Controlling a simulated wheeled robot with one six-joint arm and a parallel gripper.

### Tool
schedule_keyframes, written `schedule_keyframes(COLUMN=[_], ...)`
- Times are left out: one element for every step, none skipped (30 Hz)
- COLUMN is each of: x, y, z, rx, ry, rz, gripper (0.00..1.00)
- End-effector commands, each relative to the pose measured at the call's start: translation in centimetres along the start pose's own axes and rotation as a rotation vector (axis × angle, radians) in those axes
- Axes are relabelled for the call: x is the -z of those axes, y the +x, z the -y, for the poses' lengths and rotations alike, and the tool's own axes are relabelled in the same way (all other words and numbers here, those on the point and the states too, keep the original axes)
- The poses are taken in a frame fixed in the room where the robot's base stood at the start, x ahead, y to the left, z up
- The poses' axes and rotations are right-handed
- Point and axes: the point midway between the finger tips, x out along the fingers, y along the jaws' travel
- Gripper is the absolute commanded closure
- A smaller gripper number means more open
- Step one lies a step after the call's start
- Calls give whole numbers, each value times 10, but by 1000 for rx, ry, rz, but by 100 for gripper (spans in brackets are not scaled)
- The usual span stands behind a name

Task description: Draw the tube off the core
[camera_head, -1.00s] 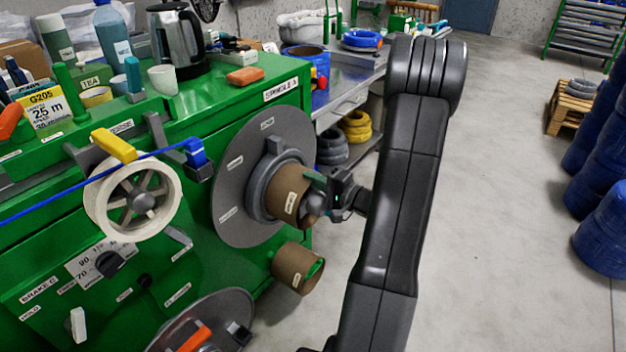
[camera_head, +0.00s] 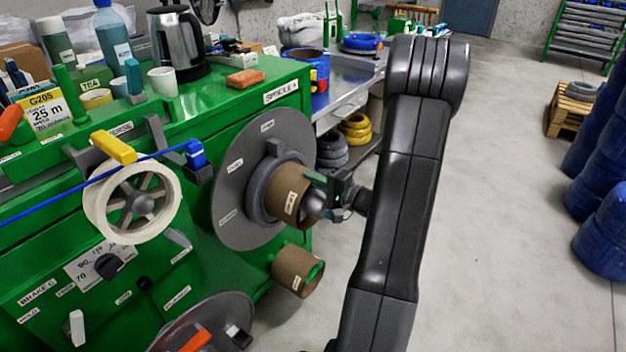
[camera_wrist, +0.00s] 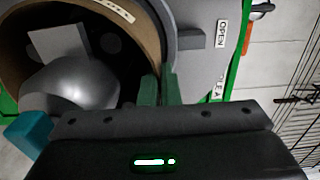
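The brown cardboard tube (camera_head: 287,190) sits around the core on the upper spindle, in front of a grey disc (camera_head: 235,180). A rounded grey core end (camera_head: 315,204) shows at its mouth. In the wrist view the tube's wall (camera_wrist: 143,30) curves around the shiny grey core end (camera_wrist: 72,85). My gripper (camera_wrist: 159,88) is at the tube's right rim, with one green finger inside the wall and one outside. The fingers are close together and look shut on the wall, though the contact itself is hidden. My gripper in the head view (camera_head: 322,182) is partly hidden.
A second brown tube (camera_head: 297,272) sticks out below. A kettle (camera_head: 178,45) and an orange block (camera_head: 245,77) stand on the green machine. The floor right of my arm is clear near it.

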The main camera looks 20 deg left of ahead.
Motion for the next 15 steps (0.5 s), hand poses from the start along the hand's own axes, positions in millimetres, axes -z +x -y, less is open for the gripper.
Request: schedule_keyframes(x=[0, 0, 0, 0, 0, 0, 0, 0, 0, 0, 0, 0, 0, 0, 0], y=[-1, -1, -1, -2, -2, -2, -3, -3, -4, -4, -4, -5, -5, -6, -6], z=[0, 0, 0, 0, 0, 0, 0, 0, 0, 0, 0, 0, 0, 0, 0], rx=[0, 0, 0, 0, 1, 1, 1, 1, 1, 1, 1, 1, 1, 1, 1], ry=[0, 0, 0, 0, 0, -1, -1, -1, -1, -1, -1, -1, -1, -1, -1], rz=[0, 0, 0, 0, 0, 0, 0, 0, 0, 0, 0, 0, 0, 0, 0], gripper=[100, 100, 100, 100, 100, 100, 100, 100, 100, 100, 100, 100, 100, 100, 100])
